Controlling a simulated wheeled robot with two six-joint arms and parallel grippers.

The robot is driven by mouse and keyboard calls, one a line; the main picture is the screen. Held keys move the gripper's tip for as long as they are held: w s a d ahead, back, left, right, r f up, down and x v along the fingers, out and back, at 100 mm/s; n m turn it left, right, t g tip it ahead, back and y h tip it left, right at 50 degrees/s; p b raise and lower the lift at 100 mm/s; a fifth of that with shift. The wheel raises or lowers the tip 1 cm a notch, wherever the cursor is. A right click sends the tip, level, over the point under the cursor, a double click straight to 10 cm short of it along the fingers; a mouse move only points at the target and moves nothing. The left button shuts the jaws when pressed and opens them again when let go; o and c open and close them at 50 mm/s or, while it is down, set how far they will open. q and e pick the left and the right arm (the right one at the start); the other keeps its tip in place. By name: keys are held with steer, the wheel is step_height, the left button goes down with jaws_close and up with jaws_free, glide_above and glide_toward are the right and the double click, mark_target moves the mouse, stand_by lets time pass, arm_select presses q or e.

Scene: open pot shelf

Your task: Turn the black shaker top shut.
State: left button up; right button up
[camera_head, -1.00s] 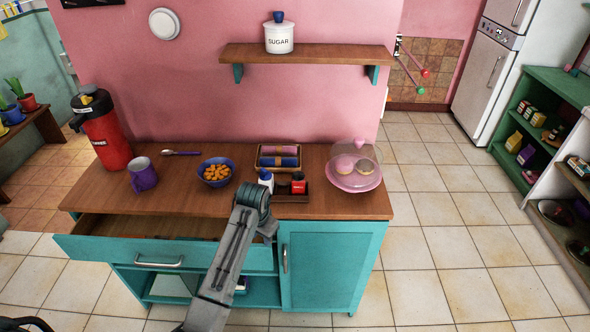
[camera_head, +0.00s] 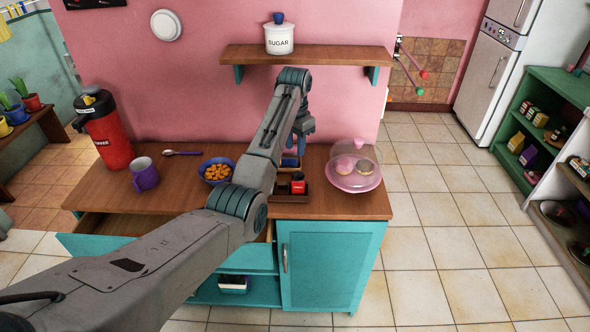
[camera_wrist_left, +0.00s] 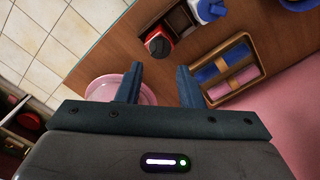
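The red shaker with a black top (camera_head: 298,187) stands upright in a small dark tray on the counter. In the left wrist view the black shaker top (camera_wrist_left: 158,44) shows from above, ahead of the fingers. My left gripper (camera_head: 302,140) hangs above the back of the counter, behind and above the shaker. In the left wrist view its two fingers (camera_wrist_left: 158,78) are apart with nothing between them. A white shaker with a blue top (camera_wrist_left: 208,9) stands beside the red one; in the head view my arm hides it. My right gripper is not in view.
A basket of rolled napkins (camera_wrist_left: 235,70) lies behind the shakers. A pink plate under a clear dome (camera_head: 354,172) stands to the right. A blue bowl (camera_head: 216,170), purple mug (camera_head: 144,173) and red flask (camera_head: 104,133) stand left. The shelf (camera_head: 300,56) is above; an open drawer (camera_head: 110,226) juts out.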

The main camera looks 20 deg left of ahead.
mark_target(295, 174)
arm_select(q)
step_height(295, 174, down, 9)
steer(key=p, duration=0.2)
steer(key=shift+r+p, duration=0.15)
steer(key=shift+p, duration=0.2)
steer(key=shift+f, duration=0.75)
jaws_close()
